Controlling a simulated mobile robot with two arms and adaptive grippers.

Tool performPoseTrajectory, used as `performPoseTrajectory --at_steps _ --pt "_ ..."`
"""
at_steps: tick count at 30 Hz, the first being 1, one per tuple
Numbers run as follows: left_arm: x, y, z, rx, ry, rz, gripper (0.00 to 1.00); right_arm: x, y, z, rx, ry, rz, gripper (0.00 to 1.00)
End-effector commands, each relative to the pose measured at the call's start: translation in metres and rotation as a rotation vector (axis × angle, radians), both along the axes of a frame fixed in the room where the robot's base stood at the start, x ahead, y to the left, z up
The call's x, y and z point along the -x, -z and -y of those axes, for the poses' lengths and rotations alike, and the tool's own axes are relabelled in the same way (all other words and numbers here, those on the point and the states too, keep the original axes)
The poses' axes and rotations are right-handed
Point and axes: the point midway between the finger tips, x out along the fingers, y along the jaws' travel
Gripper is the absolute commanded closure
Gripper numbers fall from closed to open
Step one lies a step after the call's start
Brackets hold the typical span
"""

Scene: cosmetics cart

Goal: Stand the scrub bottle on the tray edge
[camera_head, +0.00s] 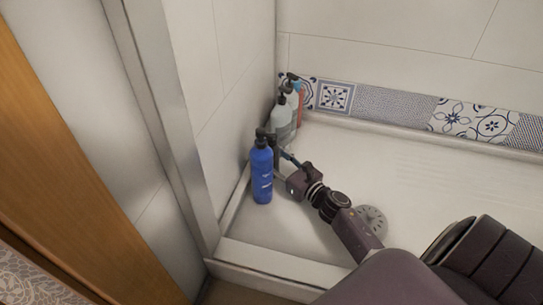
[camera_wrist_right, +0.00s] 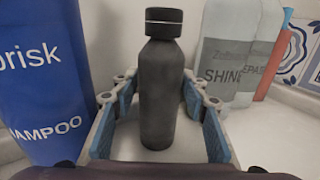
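A dark grey bottle with a black cap, whose face shows no readable label, stands upright in the right wrist view (camera_wrist_right: 163,95); it is probably the scrub bottle. In the head view only a dark sliver of it (camera_head: 274,146) shows between the blue bottle and the paler ones. My right gripper (camera_head: 283,160) is around it; in the right wrist view its blue-padded fingers (camera_wrist_right: 160,100) are spread on either side, with gaps to the bottle. The pale shower tray (camera_head: 300,225) has a raised edge (camera_head: 233,205) along the wall. My left gripper is out of view.
A blue shampoo bottle (camera_head: 262,175) stands close left of the gripper. Grey-white pump bottles (camera_head: 282,122) and an orange bottle (camera_head: 299,112) stand in the corner behind. A round drain cover (camera_head: 372,221) is in the tray, which is clear to the right.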

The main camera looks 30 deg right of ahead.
Motion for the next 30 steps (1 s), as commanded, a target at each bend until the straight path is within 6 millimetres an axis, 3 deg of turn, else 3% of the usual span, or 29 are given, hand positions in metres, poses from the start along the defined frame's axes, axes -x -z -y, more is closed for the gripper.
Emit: performPoseTrajectory --at_steps 3,18,30 --pt "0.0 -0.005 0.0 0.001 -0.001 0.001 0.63 0.001 -0.004 0.0 0.0 0.0 -0.001 0.59" --pt "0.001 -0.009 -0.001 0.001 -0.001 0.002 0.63 0.071 -0.002 0.008 0.0 0.0 -0.001 0.59" --pt "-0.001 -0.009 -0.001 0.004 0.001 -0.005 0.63 0.075 -0.004 0.009 -0.004 0.0 0.002 0.59"
